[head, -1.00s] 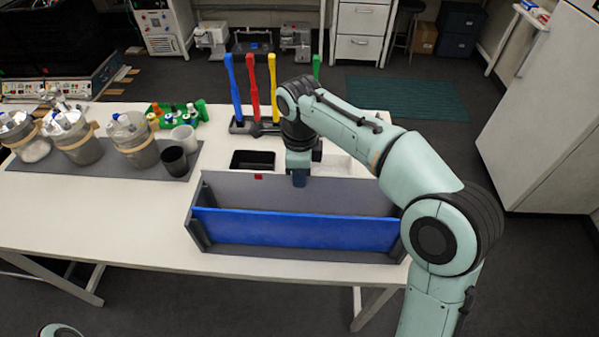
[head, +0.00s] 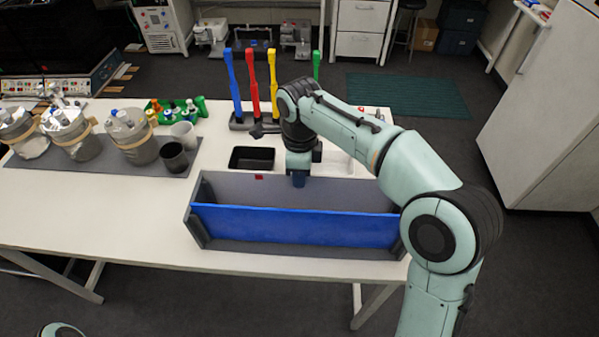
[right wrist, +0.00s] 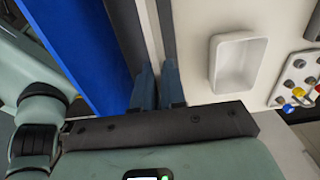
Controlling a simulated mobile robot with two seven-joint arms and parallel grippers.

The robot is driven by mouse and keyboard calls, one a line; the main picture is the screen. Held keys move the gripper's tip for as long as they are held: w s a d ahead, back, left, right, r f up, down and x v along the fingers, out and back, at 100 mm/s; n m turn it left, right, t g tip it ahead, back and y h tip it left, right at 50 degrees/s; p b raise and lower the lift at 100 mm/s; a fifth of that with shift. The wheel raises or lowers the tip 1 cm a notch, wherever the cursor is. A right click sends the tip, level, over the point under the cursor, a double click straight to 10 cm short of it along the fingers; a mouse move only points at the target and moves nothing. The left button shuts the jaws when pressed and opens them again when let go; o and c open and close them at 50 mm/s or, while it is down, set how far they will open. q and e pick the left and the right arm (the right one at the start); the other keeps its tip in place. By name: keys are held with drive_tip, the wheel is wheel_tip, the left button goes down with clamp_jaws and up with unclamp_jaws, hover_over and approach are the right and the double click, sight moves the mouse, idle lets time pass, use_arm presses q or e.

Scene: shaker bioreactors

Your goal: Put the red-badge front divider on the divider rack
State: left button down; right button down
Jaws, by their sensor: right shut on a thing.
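The red-badge divider is a long grey panel (head: 340,188) with a small red badge on its upper edge. It stands upright behind a long blue panel (head: 290,225), between the end walls of a grey frame that looks like the divider rack (head: 199,232). My right gripper (head: 299,180) is shut on the grey panel's top edge, right of the badge. In the right wrist view its fingers (right wrist: 158,88) pinch the panel, with the blue panel (right wrist: 75,50) to their left. The grey panel's lower edge is hidden. My left gripper is out of view.
A black tray (head: 252,158) and a white tray (right wrist: 238,62) lie behind the frame. Colored upright handles (head: 254,85) stand farther back. Several jars (head: 132,135) and a dark cup (head: 174,157) sit on a grey mat to the left. The front-left table is clear.

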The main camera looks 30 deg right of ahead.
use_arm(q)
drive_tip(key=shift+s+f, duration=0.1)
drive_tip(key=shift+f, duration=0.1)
use_arm(e)
drive_tip(key=shift+f, duration=0.3)
drive_tip(key=c, duration=1.1)
unclamp_jaws()
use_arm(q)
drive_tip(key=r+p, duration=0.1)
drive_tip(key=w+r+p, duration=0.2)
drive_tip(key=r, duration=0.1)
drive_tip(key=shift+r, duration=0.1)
use_arm(e)
wheel_tip(320, 180, up, 13)
drive_tip(key=shift+r, duration=0.2)
